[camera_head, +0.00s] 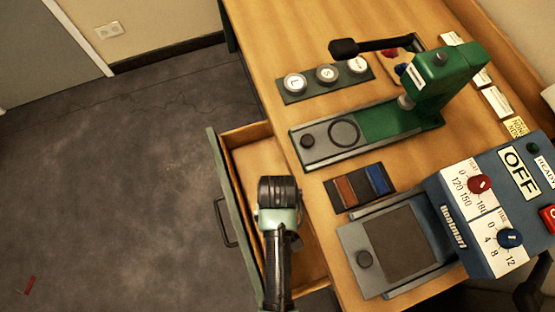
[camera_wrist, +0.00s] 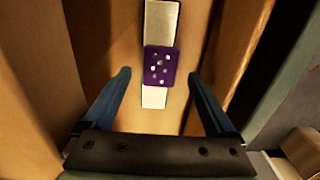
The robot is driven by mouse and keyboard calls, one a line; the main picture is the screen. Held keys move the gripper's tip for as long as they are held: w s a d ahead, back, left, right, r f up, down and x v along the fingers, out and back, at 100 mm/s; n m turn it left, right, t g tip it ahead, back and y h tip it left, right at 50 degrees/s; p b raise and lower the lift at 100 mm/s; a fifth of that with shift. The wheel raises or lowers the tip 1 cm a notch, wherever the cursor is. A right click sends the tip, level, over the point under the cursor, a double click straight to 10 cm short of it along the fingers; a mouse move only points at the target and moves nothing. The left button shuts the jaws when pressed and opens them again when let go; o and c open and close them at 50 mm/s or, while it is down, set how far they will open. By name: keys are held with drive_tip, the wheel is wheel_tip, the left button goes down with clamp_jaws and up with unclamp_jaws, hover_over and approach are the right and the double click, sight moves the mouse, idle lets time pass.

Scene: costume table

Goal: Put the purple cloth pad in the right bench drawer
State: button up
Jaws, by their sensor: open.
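The right bench drawer (camera_head: 252,150) is pulled open at the bench's left side, with its green front outward. My gripper (camera_head: 279,192) is over the drawer, its fingers pointing down and hidden in the head view. In the wrist view my gripper (camera_wrist: 160,73) is open, with clear gaps between the fingers and the pad. The purple cloth pad (camera_wrist: 168,76), with pale spots, shows between and beyond the fingertips. It appears to lie over a pale strip (camera_wrist: 160,25) on the wooden drawer floor. The pad is hidden in the head view.
The bench top (camera_head: 275,60) holds a green press (camera_head: 375,125), a tray of several round dies (camera_head: 325,75), a tray with a brown and a blue block (camera_head: 375,180), and a blue control box (camera_head: 470,200).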

wheel_tip(320, 180, up, 9)
drive_tip(key=w+r+t, duration=0.7)
drive_tip(key=w+r, duration=0.7)
drive_tip(key=w, duration=0.1)
drive_tip(key=w+r+m+t, duration=0.1)
drive_tip(key=w+r+t, duration=0.3)
drive_tip(key=r, duration=0.7)
drive_tip(key=w+r+m+t, duration=0.1)
drive_tip(key=w+r+t, duration=0.35)
drive_tip(key=r, duration=0.75)
drive_tip(key=s+r+t, duration=0.4)
drive_tip(key=r, duration=0.6)
drive_tip(key=s+r+m+t, duration=0.1)
drive_tip(key=s+r+t, duration=0.3)
drive_tip(key=r, duration=0.6)
drive_tip(key=s+r+t, duration=0.4)
drive_tip(key=r, duration=0.6)
drive_tip(key=shift+s+a+r+m+p, duration=0.25)
drive_tip(key=shift+s+r+m+p, duration=0.1)
drive_tip(key=shift+p, duration=0.1)
